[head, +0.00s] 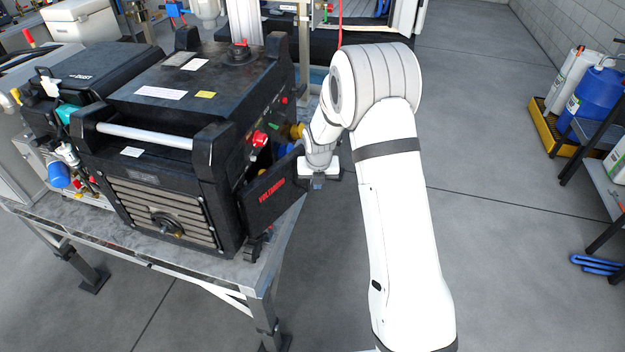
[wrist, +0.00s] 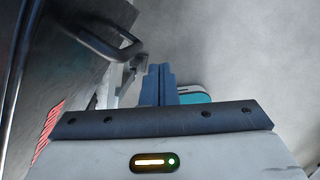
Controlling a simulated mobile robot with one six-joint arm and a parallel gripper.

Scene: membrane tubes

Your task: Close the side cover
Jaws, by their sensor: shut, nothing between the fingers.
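The side cover (head: 272,196) is a black panel with red lettering on the right side of the black machine (head: 165,125). It stands open, angled out from the body, with yellow and blue parts showing behind it. My gripper (head: 318,183) is just right of the cover's outer edge, its tips partly hard to make out. In the wrist view, the gripper fingers (wrist: 158,78) are together and empty. A dark panel with red marks, apparently the side cover (wrist: 65,75), fills the left, with a dark handle (wrist: 122,48) near the fingers. I cannot tell if they touch.
The machine stands on a grey metal table (head: 262,268), whose right edge is below the cover. A red knob (head: 259,139) sits above the opening. Floor right of my arm is clear up to a yellow tray (head: 556,124) with a blue drum (head: 592,100).

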